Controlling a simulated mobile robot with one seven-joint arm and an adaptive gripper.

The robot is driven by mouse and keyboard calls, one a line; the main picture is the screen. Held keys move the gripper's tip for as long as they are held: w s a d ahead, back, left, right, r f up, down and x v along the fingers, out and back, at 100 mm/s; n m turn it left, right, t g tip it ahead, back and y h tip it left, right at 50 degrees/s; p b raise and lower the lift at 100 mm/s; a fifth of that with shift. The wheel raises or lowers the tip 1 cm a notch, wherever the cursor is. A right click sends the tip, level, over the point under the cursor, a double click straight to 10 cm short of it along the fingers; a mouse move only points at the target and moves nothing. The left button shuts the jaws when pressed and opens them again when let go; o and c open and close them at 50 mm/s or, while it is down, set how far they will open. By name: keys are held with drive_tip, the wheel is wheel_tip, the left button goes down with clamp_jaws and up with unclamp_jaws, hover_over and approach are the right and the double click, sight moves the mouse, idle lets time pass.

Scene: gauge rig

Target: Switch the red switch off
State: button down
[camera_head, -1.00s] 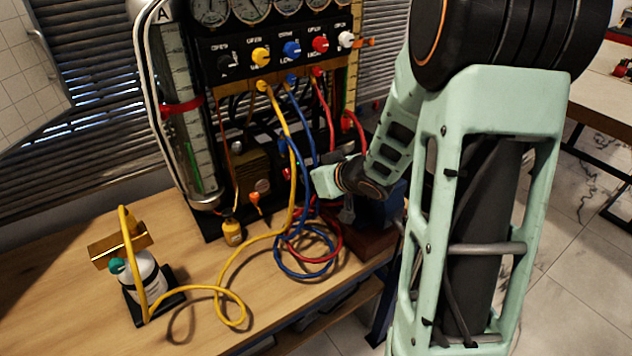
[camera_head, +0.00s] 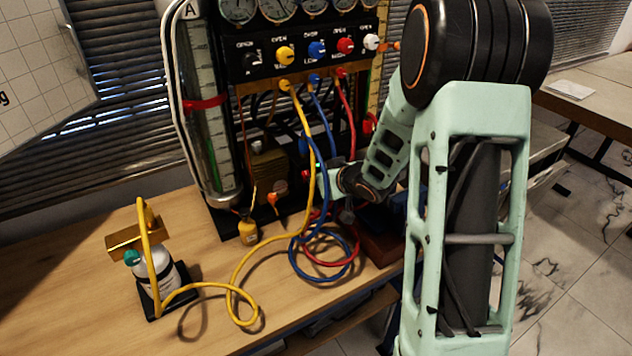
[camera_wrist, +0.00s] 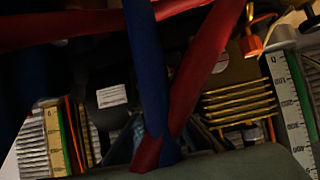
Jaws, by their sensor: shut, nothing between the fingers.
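A small red part that looks like the red switch (camera_head: 305,174) shows low on the gauge rig beside a small green light. It is tiny and partly behind the hoses, so I cannot tell its position. My gripper (camera_head: 334,182) is at the end of the pale green arm, just right of the red part and close to the hoses. It is shut and empty. Its fingertips are hard to make out in the head view, and the wrist view shows no clear fingers. I cannot tell whether it touches anything.
A yellow hose (camera_head: 309,135), a blue hose (camera_wrist: 148,70) and a red hose (camera_wrist: 200,75) hang close around my gripper. Coloured knobs line the panel (camera_head: 300,55) above. A small bottle (camera_head: 153,272) stands at the bench's left. The front bench top (camera_head: 205,345) is clear.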

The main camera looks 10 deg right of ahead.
drive_tip(key=b, duration=0.1)
drive_tip(key=t+b, duration=0.1)
drive_tip(key=b, duration=0.1)
drive_tip(key=shift+w+f, duration=0.2)
drive_tip(key=shift+f, duration=0.15)
drive_tip(key=shift+r, duration=0.1)
drive_tip(key=shift+r+p, duration=0.65)
drive_tip(key=shift+p, duration=0.1)
drive_tip(key=shift+r, duration=0.1)
